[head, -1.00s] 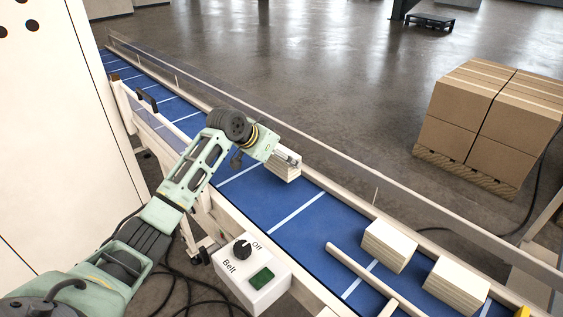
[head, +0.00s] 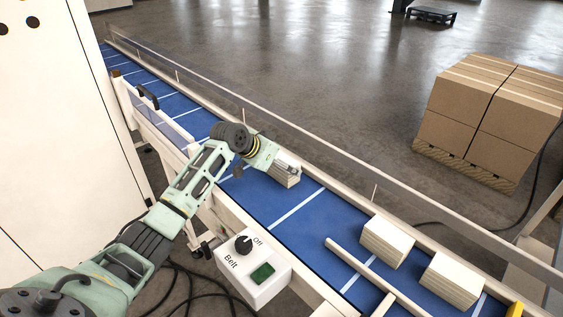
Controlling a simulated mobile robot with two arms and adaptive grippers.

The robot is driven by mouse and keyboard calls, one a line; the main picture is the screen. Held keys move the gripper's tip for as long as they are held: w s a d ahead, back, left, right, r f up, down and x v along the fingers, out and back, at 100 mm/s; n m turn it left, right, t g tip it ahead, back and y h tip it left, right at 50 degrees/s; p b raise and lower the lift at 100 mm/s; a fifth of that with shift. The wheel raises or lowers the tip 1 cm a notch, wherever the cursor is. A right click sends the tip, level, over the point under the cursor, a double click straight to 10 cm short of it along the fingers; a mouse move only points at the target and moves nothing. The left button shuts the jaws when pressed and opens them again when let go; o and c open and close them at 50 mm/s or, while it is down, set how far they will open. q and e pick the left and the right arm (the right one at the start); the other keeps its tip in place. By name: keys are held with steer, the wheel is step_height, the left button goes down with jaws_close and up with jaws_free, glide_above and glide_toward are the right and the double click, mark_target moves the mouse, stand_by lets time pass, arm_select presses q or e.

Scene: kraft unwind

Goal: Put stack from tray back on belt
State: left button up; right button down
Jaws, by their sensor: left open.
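A small stack (head: 287,178) of cream-coloured sheets is at the far side of the blue belt (head: 295,209), upright and seemingly resting on it. My left gripper (head: 287,164) is at the top of this stack, its fingers open and close around it. The wrist hides part of the stack's left side, and any small gap to the fingers cannot be seen. Two similar stacks (head: 387,242) (head: 453,280) stand farther along the belt at the lower right. No tray can be made out. My right gripper is not in view.
A clear guard rail (head: 340,175) runs along the belt's far side. A belt control box (head: 254,272) with a knob at Off stands on the near side. A cream bar (head: 362,268) crosses above the belt before the two stacks. Boxes on a pallet (head: 490,115) stand beyond.

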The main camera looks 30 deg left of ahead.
arm_select(q)
steer(key=shift+s+r, duration=0.1)
steer(key=shift+r, duration=0.1)
steer(key=b+v, duration=0.3)
steer(key=v, duration=0.8)
steer(key=shift+s+r, duration=0.2)
steer(key=shift+r, duration=0.1)
steer(key=shift+a, duration=0.1)
